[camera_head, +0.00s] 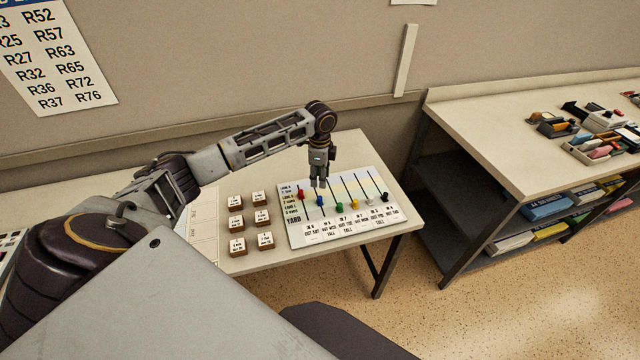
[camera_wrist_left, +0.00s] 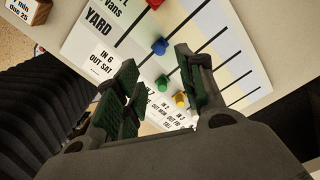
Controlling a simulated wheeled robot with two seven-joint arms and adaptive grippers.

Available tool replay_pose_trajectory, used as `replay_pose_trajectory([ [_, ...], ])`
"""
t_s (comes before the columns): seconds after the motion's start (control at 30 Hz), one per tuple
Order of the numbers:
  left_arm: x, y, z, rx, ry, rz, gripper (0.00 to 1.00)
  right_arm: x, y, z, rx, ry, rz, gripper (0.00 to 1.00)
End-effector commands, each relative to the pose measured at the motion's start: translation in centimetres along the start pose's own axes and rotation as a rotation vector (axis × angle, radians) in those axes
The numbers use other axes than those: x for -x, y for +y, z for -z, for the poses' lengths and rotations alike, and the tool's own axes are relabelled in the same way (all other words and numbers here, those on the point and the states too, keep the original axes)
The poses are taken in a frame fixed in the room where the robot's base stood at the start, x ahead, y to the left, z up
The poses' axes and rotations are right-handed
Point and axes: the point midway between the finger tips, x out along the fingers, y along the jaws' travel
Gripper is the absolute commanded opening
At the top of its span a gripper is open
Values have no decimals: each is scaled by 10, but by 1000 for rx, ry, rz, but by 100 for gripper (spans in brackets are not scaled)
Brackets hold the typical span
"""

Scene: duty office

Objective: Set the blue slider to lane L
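The blue slider (camera_head: 320,201) sits on its dark slot in the white YARD board (camera_head: 292,238), between the red slider (camera_head: 301,194) and the green slider (camera_head: 339,206). Lane labels at the board's left are too small to read surely. My left gripper (camera_head: 318,185) points down just above the blue slider. In the left wrist view its fingers (camera_wrist_left: 157,58) are apart, and the blue slider (camera_wrist_left: 160,46) shows near the gap between the tips, seemingly not gripped. The green slider (camera_wrist_left: 162,83) and yellow slider (camera_wrist_left: 181,100) show between the fingers. My right gripper is out of view.
Yellow (camera_head: 355,205), white (camera_head: 371,199) and black (camera_head: 386,197) sliders stand to the right on the board. Several labelled brown blocks (camera_head: 236,222) lie left of it. A separate shelf table (camera_head: 480,150) with stationery stands at the right.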

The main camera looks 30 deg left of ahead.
Motion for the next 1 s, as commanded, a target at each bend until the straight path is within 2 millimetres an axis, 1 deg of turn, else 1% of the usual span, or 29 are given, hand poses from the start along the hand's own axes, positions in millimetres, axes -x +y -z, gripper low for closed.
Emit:
replay_pose_trajectory([
  [0.1,9,0,0,0,1,2,39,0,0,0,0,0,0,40],
  [0.27,13,0,0,0,0,1,39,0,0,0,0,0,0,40],
  [0.83,12,1,1,-1,0,0,39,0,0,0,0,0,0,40],
  [1.0,4,8,9,-4,2,-1,39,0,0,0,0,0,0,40],
])
